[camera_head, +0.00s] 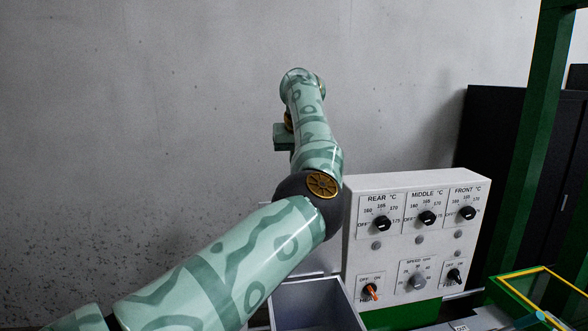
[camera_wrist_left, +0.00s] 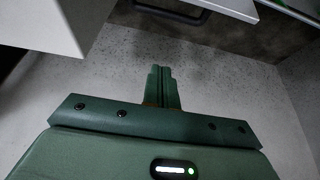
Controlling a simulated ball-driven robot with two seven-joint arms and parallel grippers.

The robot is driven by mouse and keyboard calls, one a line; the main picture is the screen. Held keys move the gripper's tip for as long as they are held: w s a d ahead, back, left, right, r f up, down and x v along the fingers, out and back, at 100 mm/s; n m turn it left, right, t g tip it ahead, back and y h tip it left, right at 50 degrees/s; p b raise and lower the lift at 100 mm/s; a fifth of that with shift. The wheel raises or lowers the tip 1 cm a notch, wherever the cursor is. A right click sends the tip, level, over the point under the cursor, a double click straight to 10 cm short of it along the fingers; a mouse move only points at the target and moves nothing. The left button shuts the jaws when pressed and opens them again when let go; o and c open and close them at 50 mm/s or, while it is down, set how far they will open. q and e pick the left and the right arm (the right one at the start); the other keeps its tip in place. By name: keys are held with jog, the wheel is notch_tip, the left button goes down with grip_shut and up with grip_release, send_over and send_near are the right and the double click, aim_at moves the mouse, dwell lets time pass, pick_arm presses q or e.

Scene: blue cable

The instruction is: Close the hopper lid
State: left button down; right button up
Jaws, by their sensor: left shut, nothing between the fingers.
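A grey open-topped box (camera_head: 315,305), which looks like the hopper, stands at the bottom middle of the head view. Its inside shows from above, and my left arm crosses in front of its left side. Part of a pale panel shows behind the arm above the box; I cannot tell if it is the lid. My left arm reaches up in front of the wall. The left gripper (camera_wrist_left: 162,88) is shut and empty in the left wrist view, apart from everything there. A pale panel (camera_wrist_left: 215,6) with a dark handle (camera_wrist_left: 172,15) lies beyond its fingertips. My right gripper is not in view.
A white control box (camera_head: 400,235) with several knobs stands right of the arm. A green post (camera_head: 535,130) and a yellow-edged green frame (camera_head: 545,290) are at the right. A white box corner (camera_wrist_left: 50,22) shows upper left in the wrist view. The wall area left is clear.

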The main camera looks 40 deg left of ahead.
pick_arm(q)
notch_tip(320, 180, down, 8)
jog(key=p, duration=0.3)
jog(key=shift+s+d, duration=0.2)
jog(key=shift+s, duration=0.05)
dwell(0.3)
